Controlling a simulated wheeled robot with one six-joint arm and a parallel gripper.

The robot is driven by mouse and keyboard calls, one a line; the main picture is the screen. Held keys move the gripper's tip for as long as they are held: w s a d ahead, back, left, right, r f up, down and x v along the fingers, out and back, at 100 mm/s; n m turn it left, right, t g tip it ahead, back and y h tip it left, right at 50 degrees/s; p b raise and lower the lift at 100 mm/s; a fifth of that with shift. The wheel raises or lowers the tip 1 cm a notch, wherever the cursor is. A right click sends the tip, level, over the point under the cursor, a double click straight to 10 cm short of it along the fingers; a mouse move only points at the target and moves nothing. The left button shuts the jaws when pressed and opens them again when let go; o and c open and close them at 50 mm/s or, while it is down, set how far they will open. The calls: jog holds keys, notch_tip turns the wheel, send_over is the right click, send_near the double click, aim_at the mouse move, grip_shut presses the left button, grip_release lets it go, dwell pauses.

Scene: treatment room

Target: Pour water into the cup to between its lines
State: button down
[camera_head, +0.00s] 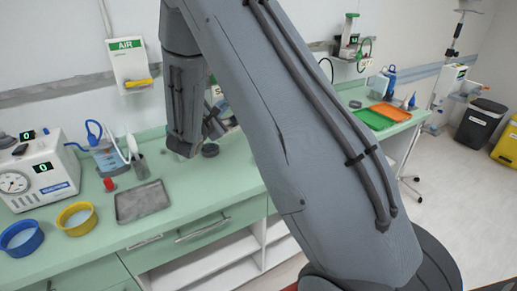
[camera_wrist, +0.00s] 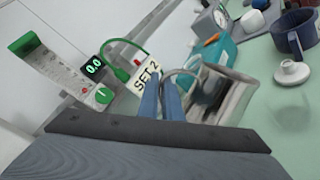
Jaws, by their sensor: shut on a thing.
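My gripper shows in the wrist view (camera_wrist: 168,100), its two blue-grey fingers close together at the curved grey handle of a jug. The jug (camera_wrist: 232,98) is grey and shiny, sits just right of the fingers and looks tilted. I cannot see whether it holds water or whether it touches the counter. In the head view my arm hides the jug and most of my gripper. A dark blue mug-like cup (camera_wrist: 290,42) with a handle stands at the upper right of the wrist view, apart from the jug. No lines on it can be made out.
A white knobbed piece (camera_wrist: 291,72) lies near the cup. A "SET 2" label (camera_wrist: 147,77) and a 0.0 display (camera_wrist: 94,68) are left. The counter holds a grey tray (camera_head: 142,201), yellow bowl (camera_head: 76,219), blue bowl (camera_head: 21,238) and a gauge machine (camera_head: 40,165).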

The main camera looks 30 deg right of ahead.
jog(key=shift+s+d+m, duration=0.2)
jog(key=shift+d+m, duration=0.05)
jog(key=shift+m, duration=0.15)
jog(key=shift+s+d+f+m, duration=0.2)
jog(key=shift+f+m, duration=0.05)
jog(key=shift+m, duration=0.05)
jog(key=shift+s+d+f+m, duration=0.4)
jog(key=shift+f+m, duration=0.1)
jog(key=shift+m, duration=0.1)
dwell(0.4)
jog(key=shift+s+d+r+m+b, duration=0.55)
jog(key=shift+s+d+m, duration=0.1)
jog(key=shift+d+m, duration=0.1)
dwell(2.5)
jog(key=shift+w+a+f, duration=0.15)
jog(key=shift+a, duration=0.05)
jog(key=w+a+n, duration=0.1)
jog(key=w+a+n+p, duration=0.1)
jog(key=n, duration=0.1)
jog(key=shift+w+a+r, duration=0.15)
jog(key=shift+a+r, duration=0.1)
jog(key=shift+r, duration=0.15)
jog(key=shift+w+a+f+n, duration=0.1)
jog(key=shift+w+a+n, duration=0.4)
jog(key=shift+n, duration=0.45)
dwell(0.8)
